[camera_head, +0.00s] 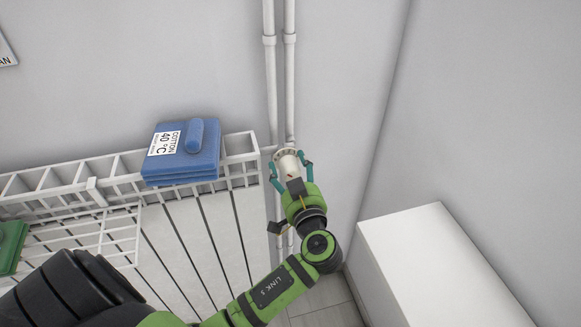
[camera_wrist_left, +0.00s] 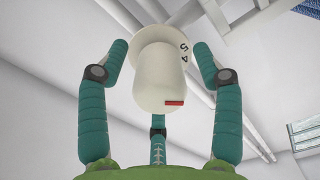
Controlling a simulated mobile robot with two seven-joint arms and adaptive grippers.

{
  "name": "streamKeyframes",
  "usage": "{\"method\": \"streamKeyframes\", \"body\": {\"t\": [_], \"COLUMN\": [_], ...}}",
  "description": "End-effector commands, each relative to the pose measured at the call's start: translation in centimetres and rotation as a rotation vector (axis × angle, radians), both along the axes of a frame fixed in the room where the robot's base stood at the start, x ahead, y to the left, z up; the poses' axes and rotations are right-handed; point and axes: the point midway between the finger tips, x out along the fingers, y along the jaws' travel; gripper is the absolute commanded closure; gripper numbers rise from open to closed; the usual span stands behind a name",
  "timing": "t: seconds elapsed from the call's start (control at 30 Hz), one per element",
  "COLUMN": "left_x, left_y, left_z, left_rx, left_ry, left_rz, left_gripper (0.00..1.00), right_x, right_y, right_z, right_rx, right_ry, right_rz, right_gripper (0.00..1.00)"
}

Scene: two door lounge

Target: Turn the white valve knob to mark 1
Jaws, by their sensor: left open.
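The white valve knob (camera_head: 287,162) is at the right end of the radiator, by the pipes. In the left wrist view the knob (camera_wrist_left: 160,82) shows large, with a red mark on its end face and the numbers 4 and 5 on the collar behind it. My left gripper (camera_head: 291,168) is open, with its teal fingers on both sides of the knob. In the left wrist view the fingers (camera_wrist_left: 160,62) stand apart from the knob, with gaps on both sides. Mark 1 is not visible. My right gripper is not in view.
The white radiator (camera_head: 185,235) has a rack on top holding a folded blue cloth (camera_head: 183,152). A green item (camera_head: 10,247) lies at the left. Two vertical pipes (camera_head: 290,75) run up the wall. A white cabinet (camera_head: 440,265) stands at the right.

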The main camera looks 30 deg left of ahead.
Motion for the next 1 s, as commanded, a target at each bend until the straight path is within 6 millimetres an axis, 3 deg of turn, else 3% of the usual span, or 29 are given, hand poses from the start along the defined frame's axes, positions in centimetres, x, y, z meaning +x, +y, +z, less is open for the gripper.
{"method": "streamKeyframes", "body": {"t": [0.17,0.2,0.3,0.33,0.67,1.0], "left_x": [0.02,0.01,0.00,0.00,-0.02,-0.06], "left_y": [0.01,0.01,0.00,0.00,-0.01,0.02], "left_z": [-0.06,-0.07,-0.08,-0.08,-0.12,-0.12], "left_rx": [0.000,0.000,0.000,0.000,0.010,0.123], "left_ry": [0.000,0.000,0.002,0.002,0.014,0.148], "left_rz": [0.000,0.000,-0.001,-0.001,0.000,0.002], "left_gripper": [0.34,0.42,0.82,0.90,0.90,0.90], "right_x": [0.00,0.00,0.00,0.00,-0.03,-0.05], "right_y": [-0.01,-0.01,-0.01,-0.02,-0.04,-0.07], "right_z": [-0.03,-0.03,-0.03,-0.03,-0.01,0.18], "right_rx": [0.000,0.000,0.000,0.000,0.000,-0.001], "right_ry": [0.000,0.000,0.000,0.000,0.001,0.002], "right_rz": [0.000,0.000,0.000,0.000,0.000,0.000], "right_gripper": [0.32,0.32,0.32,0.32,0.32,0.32]}}
